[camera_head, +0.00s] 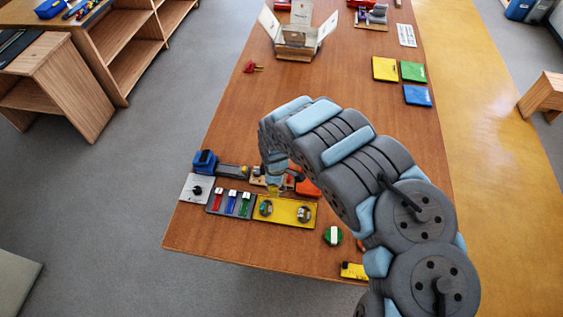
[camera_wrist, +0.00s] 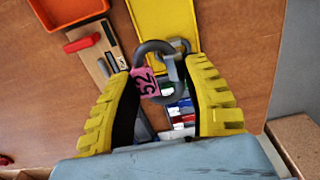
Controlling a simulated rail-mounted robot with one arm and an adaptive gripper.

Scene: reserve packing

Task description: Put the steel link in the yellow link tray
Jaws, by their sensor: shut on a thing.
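My gripper (camera_wrist: 157,72) has yellow ridged fingers. It is shut on the steel link (camera_wrist: 153,46), a dark grey ring with a pink tag reading 52. A lighter grey metal part shows beside the tag; I cannot tell if it belongs to the link. The yellow link tray (camera_wrist: 163,22) lies beyond the fingertips in the wrist view. In the head view the yellow tray (camera_head: 284,222) is near the table's front left, with small round metal items in it. My gripper (camera_head: 275,185) is at the tray's far edge there, partly hidden by my arm. The height gap is unclear.
A grey tray (camera_head: 217,203) with red, green and blue pieces adjoins the yellow tray on the left. An orange tray (camera_wrist: 65,18) and a tool board (camera_wrist: 96,52) lie close by. A green-white round object (camera_head: 333,236) sits to the right.

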